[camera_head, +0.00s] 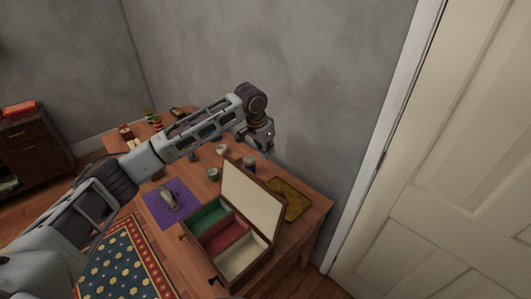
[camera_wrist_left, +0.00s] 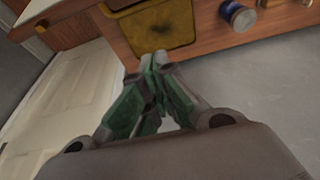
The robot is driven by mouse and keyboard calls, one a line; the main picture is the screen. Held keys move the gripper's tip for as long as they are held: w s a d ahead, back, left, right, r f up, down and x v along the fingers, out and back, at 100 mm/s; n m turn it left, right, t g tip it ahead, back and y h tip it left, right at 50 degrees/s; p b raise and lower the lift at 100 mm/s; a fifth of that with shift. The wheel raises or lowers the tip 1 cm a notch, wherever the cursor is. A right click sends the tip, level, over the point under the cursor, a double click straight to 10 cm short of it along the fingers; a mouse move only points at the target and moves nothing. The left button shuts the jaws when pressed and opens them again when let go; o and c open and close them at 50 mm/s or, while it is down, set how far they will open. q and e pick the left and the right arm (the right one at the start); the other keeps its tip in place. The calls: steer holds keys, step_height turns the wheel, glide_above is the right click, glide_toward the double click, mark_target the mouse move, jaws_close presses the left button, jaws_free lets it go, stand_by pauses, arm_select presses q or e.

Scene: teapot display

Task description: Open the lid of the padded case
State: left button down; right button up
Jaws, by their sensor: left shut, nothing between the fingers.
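The padded case (camera_head: 199,235) is a wooden box on the table in the head view. Its compartments are lined in green, red and cream. Its lid (camera_head: 251,204) stands raised and open on the right side of the box, with its cream lining showing. My left gripper (camera_head: 267,150) is shut and empty, above and behind the case near the wall, apart from the lid. Its closed fingers with green pads also show in the left wrist view (camera_wrist_left: 157,62). My right gripper is in neither view.
A yellow tray (camera_head: 296,202) lies right of the lid; it also shows in the wrist view (camera_wrist_left: 150,30). A can (camera_head: 249,163) and cups (camera_head: 222,149) stand behind the case. A teapot (camera_head: 169,199) sits on a purple cloth (camera_head: 158,212). The grey wall (camera_head: 310,90) is close behind.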

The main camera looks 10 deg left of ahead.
arm_select(q)
step_height(320, 180, down, 8)
steer(key=s+p, duration=0.1)
steer(key=p, duration=0.1)
steer(key=shift+s+a, duration=0.2)
steer(key=shift+a, duration=0.25)
stand_by(0.6)
steer(key=shift+w, duration=0.1)
stand_by(0.4)
